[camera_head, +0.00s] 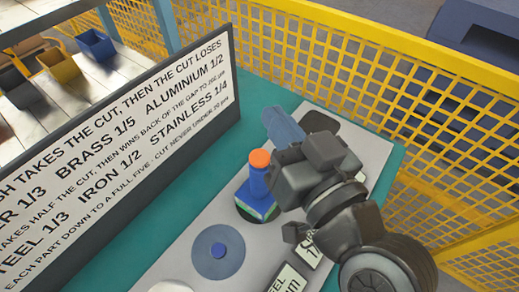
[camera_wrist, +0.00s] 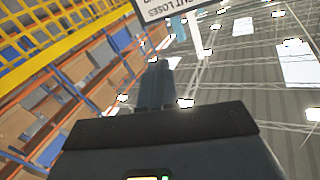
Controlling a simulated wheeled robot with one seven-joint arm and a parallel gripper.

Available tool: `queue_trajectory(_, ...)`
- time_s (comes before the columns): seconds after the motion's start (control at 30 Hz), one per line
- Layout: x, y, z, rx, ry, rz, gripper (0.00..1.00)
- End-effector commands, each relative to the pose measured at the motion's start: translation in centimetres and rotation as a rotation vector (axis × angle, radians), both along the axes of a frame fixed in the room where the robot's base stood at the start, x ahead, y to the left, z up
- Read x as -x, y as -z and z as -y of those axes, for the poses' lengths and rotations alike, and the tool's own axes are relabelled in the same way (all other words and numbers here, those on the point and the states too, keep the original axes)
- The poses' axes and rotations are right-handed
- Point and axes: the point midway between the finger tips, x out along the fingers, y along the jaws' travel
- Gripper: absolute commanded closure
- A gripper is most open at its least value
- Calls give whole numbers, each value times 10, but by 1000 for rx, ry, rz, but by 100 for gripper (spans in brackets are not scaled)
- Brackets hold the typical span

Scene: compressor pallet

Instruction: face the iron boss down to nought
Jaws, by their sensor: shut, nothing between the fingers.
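My gripper (camera_head: 272,112) is shut and empty, its blue-grey fingers raised above the pallet and pointing up and left. Its shut fingers also show in the wrist view (camera_wrist: 157,75), against the ceiling. A blue upright tool (camera_head: 259,185) with an orange top and a green band stands on a dark round spot, just left of my arm. A blue-grey disc (camera_head: 218,260) with a small blue raised centre lies nearer on the grey plate. I cannot tell which boss is iron; my arm hides part of the plate.
A large sign (camera_head: 130,140) stands along the left; it reads "IRON 1/2". Small label cards (camera_head: 289,282) lie on the grey plate (camera_head: 180,255), on a green table (camera_head: 150,235). A yellow mesh fence (camera_head: 340,60) runs behind and right. Coloured bins (camera_head: 95,45) stand upper left.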

Motion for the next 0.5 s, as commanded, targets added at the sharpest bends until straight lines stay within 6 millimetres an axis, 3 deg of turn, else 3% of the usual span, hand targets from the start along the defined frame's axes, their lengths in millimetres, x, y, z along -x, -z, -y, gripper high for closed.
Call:
queue_trajectory(0.03,-12,-20,-8,32,-50,39,100)
queue_trajectory(0.2,-32,-60,-38,180,-237,133,100)
queue_trajectory(0.33,-37,-79,-56,336,-384,193,100)
queue_trajectory(0.5,-35,-82,-67,590,-576,242,100)
